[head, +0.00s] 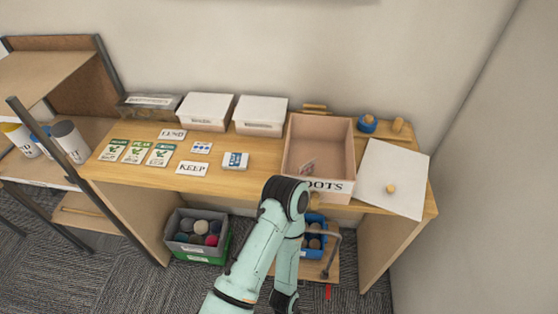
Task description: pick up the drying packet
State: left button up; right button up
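A small pale packet (307,168) lies on the floor of an open tan box (318,129), near its front left; it may be the drying packet, but it is too small to read. A white and blue item (235,160) and a small white card with blue marks (201,147) lie on the table to the left of the box. One of my arms rises from the bottom and bends in front of the table, its elbow covering part of the box's label, which reads "OOTS". Neither gripper shows.
Two white lidded boxes (205,109) (260,113) stand at the back of the wooden table (250,184). A lidless-looking white panel (405,167) with a knob lies right. Seed packets (136,152) and cards "LEND" (172,134) and "KEEP" (192,169) lie left. Bins (183,232) sit below.

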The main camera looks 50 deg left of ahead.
aim_at(231, 160)
jog(key=u, duration=2.2)
